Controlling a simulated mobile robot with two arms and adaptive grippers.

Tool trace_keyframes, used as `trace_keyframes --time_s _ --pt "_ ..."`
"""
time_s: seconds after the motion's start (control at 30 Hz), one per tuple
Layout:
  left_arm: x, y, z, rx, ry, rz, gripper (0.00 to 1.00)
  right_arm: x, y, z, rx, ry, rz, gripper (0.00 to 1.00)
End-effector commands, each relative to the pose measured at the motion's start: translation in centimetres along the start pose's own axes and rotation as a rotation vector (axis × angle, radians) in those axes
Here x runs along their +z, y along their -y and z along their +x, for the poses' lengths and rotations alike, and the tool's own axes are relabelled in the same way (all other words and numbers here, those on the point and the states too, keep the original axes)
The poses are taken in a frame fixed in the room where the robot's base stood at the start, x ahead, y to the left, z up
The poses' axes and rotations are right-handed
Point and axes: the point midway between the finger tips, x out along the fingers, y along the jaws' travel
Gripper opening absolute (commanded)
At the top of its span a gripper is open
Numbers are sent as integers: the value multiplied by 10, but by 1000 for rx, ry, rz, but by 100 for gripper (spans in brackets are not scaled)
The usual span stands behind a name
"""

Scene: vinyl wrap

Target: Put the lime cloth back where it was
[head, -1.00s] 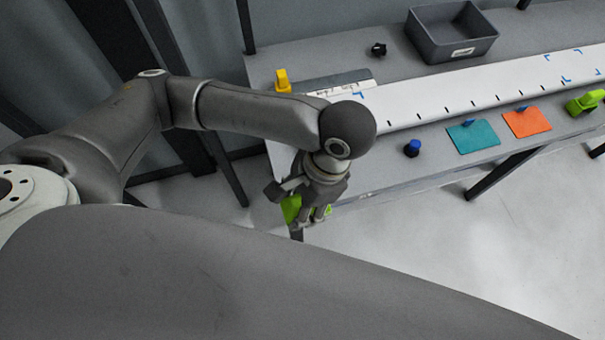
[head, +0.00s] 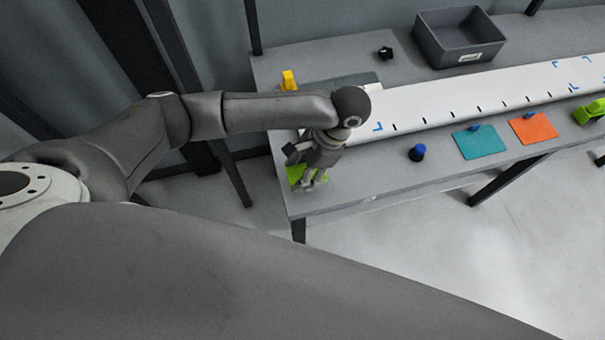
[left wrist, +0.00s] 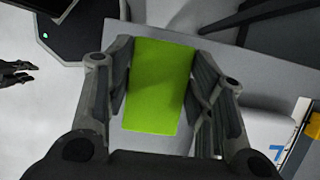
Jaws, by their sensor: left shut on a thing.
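My left gripper (head: 312,180) is shut on the lime cloth (head: 296,172), over the near left corner of the table (head: 390,180). In the left wrist view, the lime cloth (left wrist: 158,85) is a flat bright green rectangle between the two fingers. Whether it touches the tabletop is unclear. In the head view the gripper hides part of it. A dark gripper (left wrist: 18,73), seemingly my right one, shows small at the left edge of the left wrist view; its jaw state is unclear.
A teal cloth (head: 477,145) and an orange cloth (head: 535,128) lie along the table's front edge, right of a blue-topped black knob (head: 417,153). A long white strip (head: 455,107) runs behind. A grey bin (head: 459,47), a yellow object (head: 289,80) and a green tool (head: 590,112) also stand there.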

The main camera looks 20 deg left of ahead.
Motion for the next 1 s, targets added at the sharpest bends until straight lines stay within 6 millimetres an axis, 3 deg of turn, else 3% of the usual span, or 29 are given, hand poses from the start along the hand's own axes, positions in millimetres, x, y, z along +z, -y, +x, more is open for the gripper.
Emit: trace_keyframes --time_s 0.17,0.4,0.6,0.63,0.77,1.0 --pt "-6 7 7 -1 2 -2 30 0 0 -2 0 0 0 32" --pt "-17 7 34 -1 1 0 30 -1 1 -5 -1 -1 1 32" --pt "-18 7 35 -2 0 1 30 -2 3 -4 -4 -2 2 32" --pt "-18 6 35 -1 0 1 52 -2 3 -4 -4 -2 2 32" --pt "-18 6 35 -1 0 1 68 -2 4 -4 -5 -3 2 32" --pt "-18 7 35 -2 0 0 71 -2 4 -4 -5 -3 2 32"
